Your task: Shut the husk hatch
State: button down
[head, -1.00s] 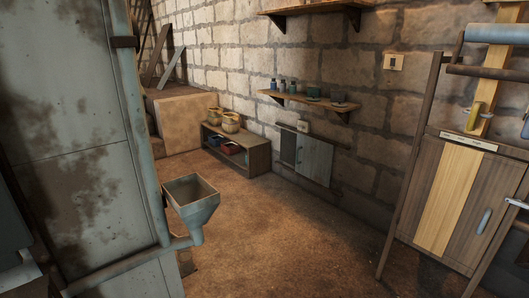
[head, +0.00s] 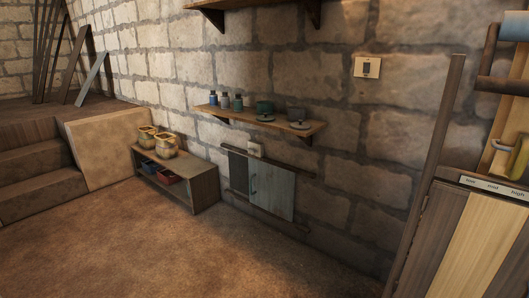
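A low hatch in the stone wall, most likely the husk hatch, has a grey-blue sliding panel (head: 273,192) between an upper and a lower dark rail. A small handle shows near the panel's left edge. A dark grey strip (head: 238,172) shows to the left of the panel, so the panel seems to sit to the right and leave part of the opening uncovered. How deep the dark strip is, I cannot tell. My gripper is not in view.
A low wooden cabinet (head: 200,197) with two baskets on top stands left of the hatch. A shelf (head: 262,123) with jars hangs above it. A wooden machine (head: 455,245) with a leaning post stands at right. Stone steps are at left. The floor before the hatch is clear.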

aim_at(272, 187)
jog(key=i+u, duration=0.2)
jog(key=i, duration=0.35)
jog(key=i+u, duration=0.15)
jog(key=i, duration=0.4)
jog(key=i+l+u, duration=0.2)
jog(key=i, duration=0.35)
jog(key=i+l+u, duration=0.15)
jog(key=i, duration=0.4)
jog(key=i+j+u, duration=0.1)
jog(key=i, duration=0.65)
jog(key=i+j, duration=0.15)
jog(key=i, duration=0.65)
jog(key=z, duration=0.9)
